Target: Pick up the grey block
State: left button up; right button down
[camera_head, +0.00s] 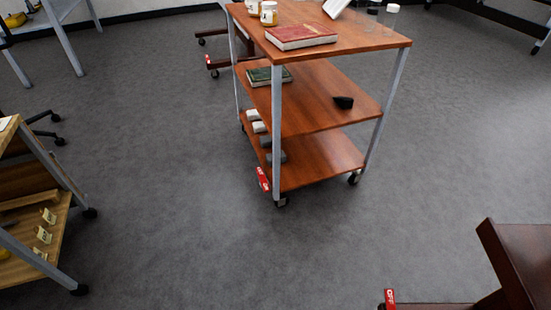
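A dark grey block (281,157) lies on the bottom shelf of a wooden cart (325,165), near its front left corner post. Another dark grey block (265,141) lies just behind it, partly hidden by the post or shelf edge. Two paler, whitish blocks (259,127) sit farther back in the same row. Neither of my grippers is in view.
The cart has three shelves, metal posts and casters. A red book (300,36) and jars (269,13) are on top. A green book (268,75) and a small black object (343,102) are on the middle shelf. Another cart (50,215) stands left; open grey floor (200,230) lies between.

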aim_at(266, 141)
jog(key=z, duration=0.35)
jog(key=i+j+z, duration=0.65)
jog(key=j+z, duration=0.15)
jog(key=j, duration=0.1)
